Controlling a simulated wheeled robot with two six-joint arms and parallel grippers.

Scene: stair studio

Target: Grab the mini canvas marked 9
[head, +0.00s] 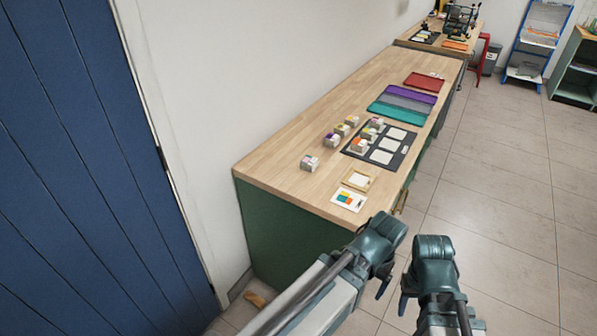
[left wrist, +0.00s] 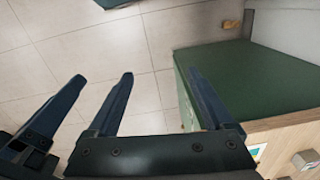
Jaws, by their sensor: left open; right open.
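Several small canvas blocks with coloured faces stand on the wooden counter (head: 290,160) in the head view. One block (head: 309,163) stands apart at the left, and others form a row behind it (head: 333,140). More blocks, one of them orange-marked (head: 359,146), are on a dark mat (head: 405,150). Their numbers are too small to read, so I cannot tell which is 9. My right gripper (head: 404,303) is open, low in front of the counter and away from the blocks. My left gripper (left wrist: 160,73) is open and empty in the left wrist view, over floor beside the green cabinet.
A small wooden frame (head: 359,178) and a coloured card (head: 348,199) lie at the counter's near end. Teal (head: 397,112), purple (head: 410,95) and red (head: 424,82) flat pieces lie farther back. A blue door (head: 80,150) stands left.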

